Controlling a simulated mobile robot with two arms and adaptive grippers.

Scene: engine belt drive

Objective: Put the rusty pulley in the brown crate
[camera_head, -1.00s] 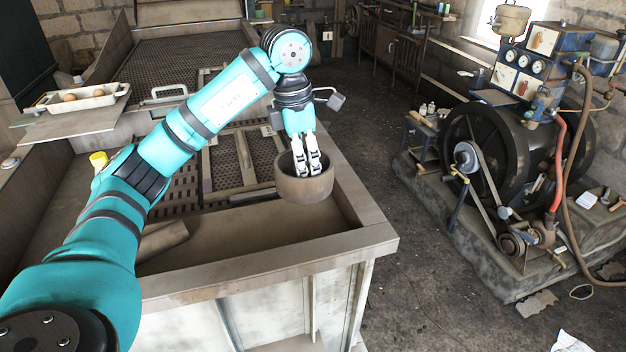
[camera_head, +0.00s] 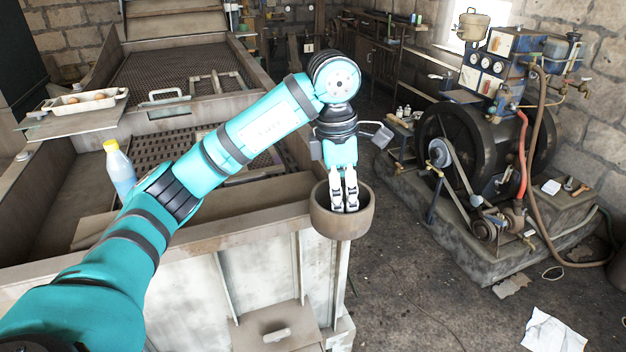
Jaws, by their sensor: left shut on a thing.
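My left gripper (camera_head: 345,206) is shut, its white fingers pointing down into a brown, drum-shaped, hollow piece, which I take as the rusty pulley (camera_head: 343,226). The pulley hangs upright, open side up, by the front right corner of the big worn bench. No other crate stands out. My right gripper is not in view.
The big bench (camera_head: 205,241) with mesh trays fills the left. A yellow-capped bottle (camera_head: 119,171) stands on it, behind my arm. An engine with a belt drive (camera_head: 475,170) stands on a stone block at right.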

